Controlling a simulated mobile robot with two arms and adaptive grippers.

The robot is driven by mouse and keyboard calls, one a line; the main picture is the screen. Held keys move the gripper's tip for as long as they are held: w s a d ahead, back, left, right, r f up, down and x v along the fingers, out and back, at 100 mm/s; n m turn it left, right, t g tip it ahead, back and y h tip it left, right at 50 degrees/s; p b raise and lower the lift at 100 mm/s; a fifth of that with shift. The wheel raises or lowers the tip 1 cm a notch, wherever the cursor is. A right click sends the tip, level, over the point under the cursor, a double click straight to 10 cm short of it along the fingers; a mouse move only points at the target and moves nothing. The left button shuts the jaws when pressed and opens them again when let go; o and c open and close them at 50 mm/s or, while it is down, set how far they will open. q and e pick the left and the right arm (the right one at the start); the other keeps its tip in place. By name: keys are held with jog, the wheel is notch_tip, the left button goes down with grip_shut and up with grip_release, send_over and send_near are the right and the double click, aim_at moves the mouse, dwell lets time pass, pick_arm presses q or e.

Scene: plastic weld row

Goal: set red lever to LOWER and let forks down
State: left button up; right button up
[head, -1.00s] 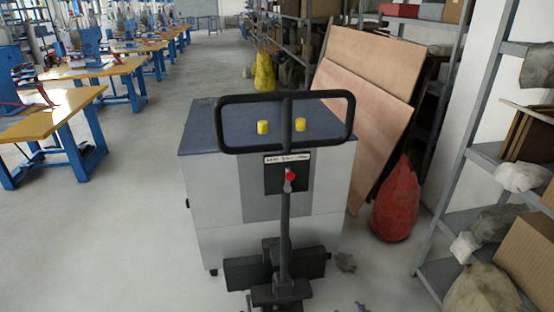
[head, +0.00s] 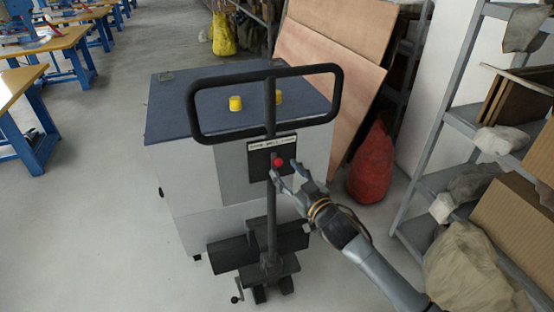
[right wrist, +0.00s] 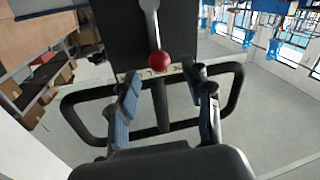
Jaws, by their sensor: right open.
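The red ball knob of the lever (head: 278,162) sits on a dark panel on the pallet truck's mast, just below a pale label strip (head: 272,143) whose text I cannot read. In the right wrist view the knob (right wrist: 159,61) ends a grey lever shaft (right wrist: 152,22), on the side towards the label. My right gripper (head: 287,173) is open beside the knob, at its lower right in the head view. In the right wrist view its fingers (right wrist: 166,92) are spread, with the knob beyond the gap; no contact is visible. The forks are not clearly visible. My left gripper is not in view.
The black loop handle (head: 337,95) stands above the lever. Behind is a grey cabinet with a blue top (head: 170,115) carrying two yellow caps. A red sack (head: 371,165), leaning wooden boards (head: 325,60) and loaded shelves (head: 425,185) are on the right. Floor is open on the left.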

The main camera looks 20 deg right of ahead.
aim_at(280, 165)
jog(key=shift+x, duration=2.7)
grip_shut()
